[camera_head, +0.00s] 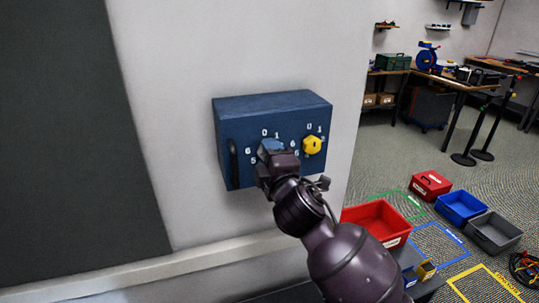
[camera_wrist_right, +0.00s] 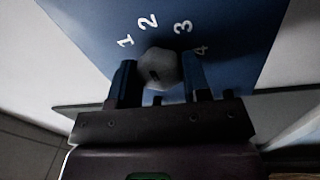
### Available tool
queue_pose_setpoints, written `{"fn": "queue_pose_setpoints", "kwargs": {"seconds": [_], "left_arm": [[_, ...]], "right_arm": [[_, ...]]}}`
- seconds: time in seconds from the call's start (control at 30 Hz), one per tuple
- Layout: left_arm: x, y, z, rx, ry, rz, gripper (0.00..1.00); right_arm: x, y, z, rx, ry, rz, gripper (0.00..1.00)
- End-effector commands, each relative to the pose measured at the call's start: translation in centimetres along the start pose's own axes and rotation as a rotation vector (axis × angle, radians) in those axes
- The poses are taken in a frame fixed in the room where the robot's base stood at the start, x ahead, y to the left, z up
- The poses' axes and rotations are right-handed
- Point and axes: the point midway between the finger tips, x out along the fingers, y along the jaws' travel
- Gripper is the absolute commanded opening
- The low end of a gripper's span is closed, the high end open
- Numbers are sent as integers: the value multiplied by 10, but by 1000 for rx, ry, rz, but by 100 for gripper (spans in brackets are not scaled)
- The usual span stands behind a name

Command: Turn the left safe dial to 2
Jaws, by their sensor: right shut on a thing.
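The blue safe (camera_head: 272,103) is on the white wall, with its front facing me. The left dial (camera_head: 270,145) is mostly hidden behind my right gripper (camera_head: 270,156); digits 0, 1, 6 and 5 show around it. In the right wrist view the left dial (camera_wrist_right: 160,66) is a grey faceted knob with a dark mark at its lower left. The two fingers of my right gripper (camera_wrist_right: 160,82) are shut on its sides. Digits 1, 2, 3 and 4 show beyond it. My left gripper is not in view.
A yellow right dial (camera_head: 313,145) sits close beside my right gripper. A dark handle (camera_head: 233,160) is at the safe's left edge.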

Motion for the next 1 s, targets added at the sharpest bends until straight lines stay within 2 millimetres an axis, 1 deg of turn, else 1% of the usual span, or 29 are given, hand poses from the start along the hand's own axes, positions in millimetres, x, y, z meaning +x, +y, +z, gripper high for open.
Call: {"fn": "queue_pose_setpoints", "kwargs": {"seconds": [0.2, 0.57, 0.6, 0.73, 0.77, 1.0], "left_arm": [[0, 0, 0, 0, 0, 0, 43], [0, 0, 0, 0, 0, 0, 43], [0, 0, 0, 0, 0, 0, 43], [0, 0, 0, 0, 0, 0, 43], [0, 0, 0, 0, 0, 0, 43], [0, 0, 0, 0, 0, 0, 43]], "right_arm": [[0, 0, 0, 32, -3, 0, 20], [0, 0, 0, 34, -3, 0, 20], [0, 0, 0, 34, -3, 0, 47], [0, 0, 0, 34, -3, 0, 67], [0, 0, 0, 33, -3, 0, 69], [0, 0, 0, 33, -3, 1, 69]]}}
